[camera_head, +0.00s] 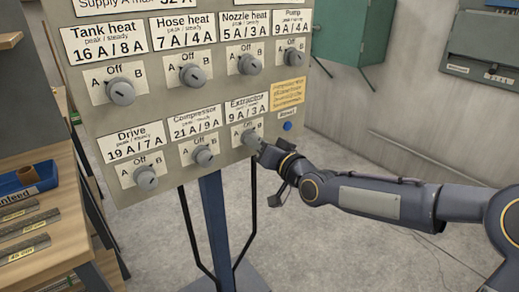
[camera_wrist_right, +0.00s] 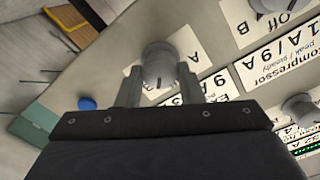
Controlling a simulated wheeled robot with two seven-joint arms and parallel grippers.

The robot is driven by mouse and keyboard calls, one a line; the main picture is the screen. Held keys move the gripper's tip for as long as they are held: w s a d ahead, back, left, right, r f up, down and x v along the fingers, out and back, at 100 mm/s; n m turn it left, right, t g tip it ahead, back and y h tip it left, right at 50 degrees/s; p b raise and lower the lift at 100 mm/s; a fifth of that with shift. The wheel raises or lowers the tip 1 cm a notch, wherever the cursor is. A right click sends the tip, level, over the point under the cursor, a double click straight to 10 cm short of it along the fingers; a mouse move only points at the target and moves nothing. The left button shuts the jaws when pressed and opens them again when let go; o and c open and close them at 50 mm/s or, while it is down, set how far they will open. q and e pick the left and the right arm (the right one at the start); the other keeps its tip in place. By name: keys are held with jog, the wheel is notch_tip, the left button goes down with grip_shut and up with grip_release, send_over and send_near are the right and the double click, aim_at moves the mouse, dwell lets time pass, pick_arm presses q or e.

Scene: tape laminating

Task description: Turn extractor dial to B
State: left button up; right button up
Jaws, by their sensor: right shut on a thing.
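The extractor dial (camera_head: 250,139) is a round grey knob on the lower row of the panel, under the "Extractor 9 A / 3 A" label (camera_head: 247,110), with A on its left, Off above and B on its right. My right gripper (camera_head: 261,149) reaches it from the lower right. In the right wrist view the dial (camera_wrist_right: 158,62) sits between the two fingers of the gripper (camera_wrist_right: 159,82), which is shut on it. I cannot tell which mark the dial points to. My left gripper is not in view.
A blue reset button (camera_head: 288,126) sits just right of the extractor dial. A wooden bench (camera_head: 48,232) stands at the left. The floor at the right is open.

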jog(key=shift+m, duration=0.5)
jog(key=o, duration=1)
jog(key=shift+d, duration=0.1)
jog(key=v, duration=0.7)
jog(key=shift+s+d, duration=0.2)
jog(key=shift+s, duration=0.15)
